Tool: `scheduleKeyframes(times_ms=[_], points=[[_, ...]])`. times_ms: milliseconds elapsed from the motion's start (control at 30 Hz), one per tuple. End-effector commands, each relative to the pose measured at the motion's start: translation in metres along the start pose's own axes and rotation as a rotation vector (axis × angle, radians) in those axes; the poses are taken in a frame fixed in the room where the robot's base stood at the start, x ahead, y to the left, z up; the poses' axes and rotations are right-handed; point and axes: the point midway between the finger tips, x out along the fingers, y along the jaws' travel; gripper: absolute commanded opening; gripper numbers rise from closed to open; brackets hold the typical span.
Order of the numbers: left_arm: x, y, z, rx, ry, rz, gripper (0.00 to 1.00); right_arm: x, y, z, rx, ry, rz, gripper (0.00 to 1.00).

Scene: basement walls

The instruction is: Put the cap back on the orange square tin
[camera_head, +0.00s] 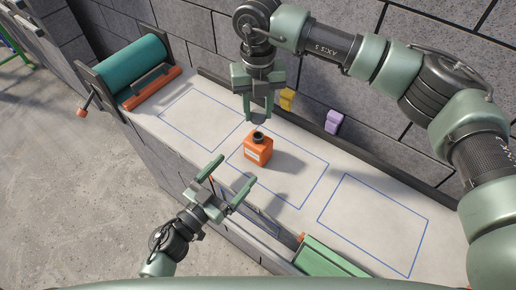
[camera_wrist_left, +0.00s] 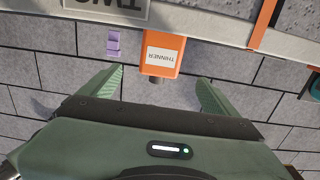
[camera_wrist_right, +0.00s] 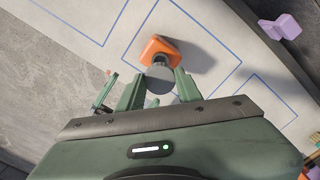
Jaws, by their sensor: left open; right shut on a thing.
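The orange square tin (camera_head: 258,152) stands upright on the pale bench top, inside the middle blue outline, with its dark neck open. In the left wrist view the tin (camera_wrist_left: 162,62) shows a white label reading "THINNER". My right gripper (camera_head: 259,110) is shut on the round grey cap (camera_head: 260,119), holding it just above the neck, apart from it as far as I can tell. In the right wrist view the cap (camera_wrist_right: 160,84) hides part of the neck. My left gripper (camera_head: 230,177) is open and empty in front of the tin, its fingers pointing towards it.
A purple object (camera_head: 334,122) and a yellow object (camera_head: 287,99) are at the block wall behind the bench. A teal roller (camera_head: 134,67) is at the bench's left end. A green box (camera_head: 325,262) is at the front edge. The right blue outline (camera_head: 375,220) is empty.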

Motion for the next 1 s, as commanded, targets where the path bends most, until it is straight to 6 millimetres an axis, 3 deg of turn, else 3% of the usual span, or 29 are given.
scheduleKeyframes(times_ms=[600, 800, 1000], points=[[0.1, -0.001, -0.001, 0.0, 0.002, -0.002, 0.91, 0.0, 0.0, 0.0, 0.0, 0.0, 0.0, 0.0], [0.115, 0.0, 0.0, -0.001, 0.0, -0.001, 0.91, 0.0, 0.0, 0.0, 0.0, 0.0, 0.0, 0.0], [0.118, 0.0, 0.0, 0.0, 0.0, -0.001, 0.91, 0.0, 0.0, 0.0, -0.001, 0.0, 0.0, 0.0]])
